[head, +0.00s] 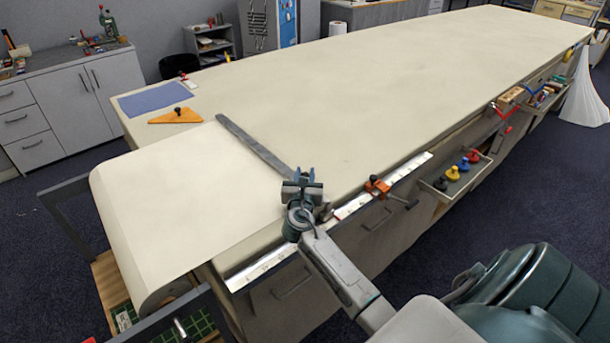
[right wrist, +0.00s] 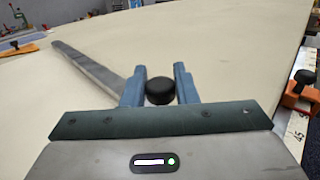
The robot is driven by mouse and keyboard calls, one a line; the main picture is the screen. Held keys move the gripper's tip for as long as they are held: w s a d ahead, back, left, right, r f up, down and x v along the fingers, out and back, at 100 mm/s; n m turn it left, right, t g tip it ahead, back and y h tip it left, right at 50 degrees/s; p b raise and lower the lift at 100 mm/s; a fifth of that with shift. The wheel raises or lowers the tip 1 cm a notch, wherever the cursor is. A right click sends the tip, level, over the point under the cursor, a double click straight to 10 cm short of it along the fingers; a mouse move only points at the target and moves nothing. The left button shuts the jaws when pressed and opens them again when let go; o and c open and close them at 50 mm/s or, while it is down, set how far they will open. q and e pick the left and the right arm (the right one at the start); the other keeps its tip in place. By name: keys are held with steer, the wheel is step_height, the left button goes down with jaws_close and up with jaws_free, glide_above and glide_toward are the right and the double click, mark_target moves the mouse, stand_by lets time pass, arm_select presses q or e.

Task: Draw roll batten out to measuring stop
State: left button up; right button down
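The roll batten (head: 255,145) is a long grey bar lying slantwise across the pale cloth. It also shows in the right wrist view (right wrist: 88,66). My right gripper (head: 303,178) is at the batten's near end, by the table's front edge. My left gripper is out of view.
An orange triangle (head: 175,117) and a blue sheet (head: 155,98) lie at the table's far left. An open drawer (head: 440,190) with several coloured knobbed pieces juts out below the front edge.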

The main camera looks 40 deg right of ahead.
steer(key=d, duration=1.4)
steer(key=shift+w+d+r, duration=0.1)
steer(key=shift+w+d, duration=0.15)
steer(key=shift+d, duration=0.1)
steer(key=c, duration=1.2)
jaws_free()
steer(key=shift+d, duration=0.15)
steer(key=shift+s, duration=0.1)
steer(key=shift+s+a, duration=0.2)
steer(key=shift+a, duration=0.15)
steer(key=b+v, duration=0.1)
steer(key=v, duration=0.9)
steer(key=shift+s, duration=0.1)
